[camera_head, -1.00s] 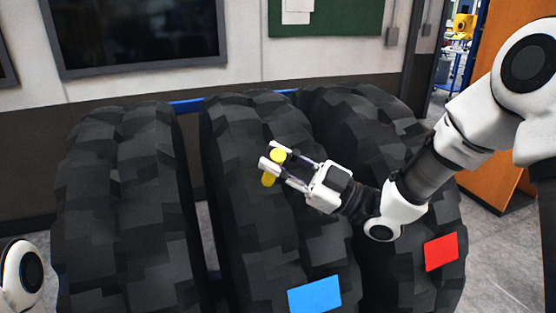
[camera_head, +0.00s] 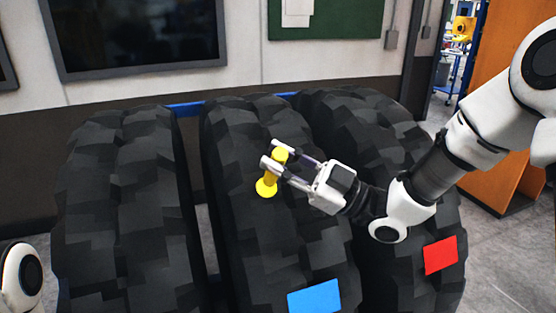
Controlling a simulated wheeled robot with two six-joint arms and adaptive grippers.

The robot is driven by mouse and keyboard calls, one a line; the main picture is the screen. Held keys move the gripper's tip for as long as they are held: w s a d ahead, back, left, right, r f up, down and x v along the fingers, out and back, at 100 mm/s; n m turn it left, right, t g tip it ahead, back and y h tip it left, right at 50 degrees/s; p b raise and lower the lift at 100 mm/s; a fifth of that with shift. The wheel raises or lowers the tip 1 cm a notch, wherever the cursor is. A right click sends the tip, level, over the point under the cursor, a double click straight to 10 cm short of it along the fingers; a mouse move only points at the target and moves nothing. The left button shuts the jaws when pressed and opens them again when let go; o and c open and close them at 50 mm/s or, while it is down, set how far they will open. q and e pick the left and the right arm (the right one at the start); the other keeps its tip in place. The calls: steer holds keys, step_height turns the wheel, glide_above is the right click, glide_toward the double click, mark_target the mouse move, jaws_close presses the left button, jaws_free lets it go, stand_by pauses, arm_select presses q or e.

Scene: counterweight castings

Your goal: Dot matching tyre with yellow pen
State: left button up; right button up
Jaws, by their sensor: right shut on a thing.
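Three big black tyres stand side by side: the left tyre (camera_head: 120,215), the middle tyre (camera_head: 250,235) and the right tyre (camera_head: 360,130). The middle tyre bears a blue card (camera_head: 314,297) low on its tread, and the right tyre a red card (camera_head: 440,255). My right gripper (camera_head: 275,160) is shut on the yellow pen (camera_head: 272,174) over the upper tread of the middle tyre. A flat, round yellow dot (camera_head: 265,188) shows on that tread at the pen's lower end. Whether the tip touches it I cannot tell. My left gripper is out of view.
A blue rack bar (camera_head: 186,109) shows behind the tyres. A dark screen (camera_head: 140,35) and a green board (camera_head: 345,16) hang on the wall behind. An orange-brown cabinet (camera_head: 492,120) stands at the right. Narrow gaps separate the tyres.

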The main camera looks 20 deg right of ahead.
steer(key=shift+s+r+p, duration=0.35)
steer(key=shift+s+r, duration=0.25)
steer(key=shift+r, duration=0.25)
steer(key=shift+s+r+p, duration=0.35)
steer(key=shift+s+r, duration=0.2)
steer(key=shift+r, duration=0.25)
